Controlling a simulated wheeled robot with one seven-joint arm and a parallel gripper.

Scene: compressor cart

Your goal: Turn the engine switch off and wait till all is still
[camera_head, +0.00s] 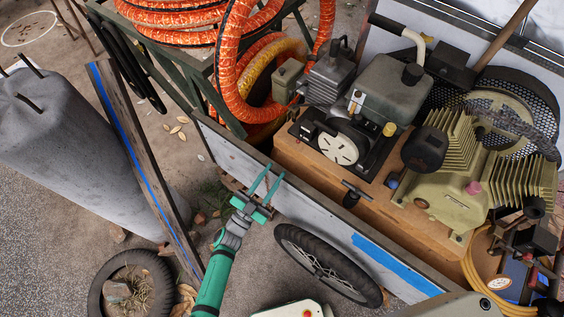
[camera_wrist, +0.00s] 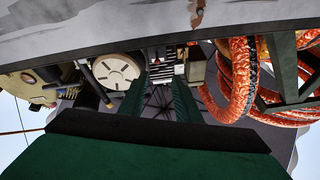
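The engine sits on the wooden deck of the cart, with a grey tank (camera_head: 393,90) on top and a round off-white disc (camera_head: 338,148) on its near face. The disc also shows in the wrist view (camera_wrist: 117,70). A small dark box (camera_head: 308,130) is left of the disc. I cannot pick out the engine switch or its position with certainty. My gripper (camera_head: 275,172) is open and empty, its green fingers apart, at the cart's near side wall, left of and below the engine. In the wrist view my fingers (camera_wrist: 160,85) point towards the engine.
The grey side wall (camera_head: 320,210) with blue tape runs between my arm and the deck. Orange hose (camera_head: 232,70) coils hang over a green frame at the upper left. An olive compressor pump (camera_head: 450,190) and meshed wheel (camera_head: 500,110) stand right. A tyre (camera_head: 325,265) is below.

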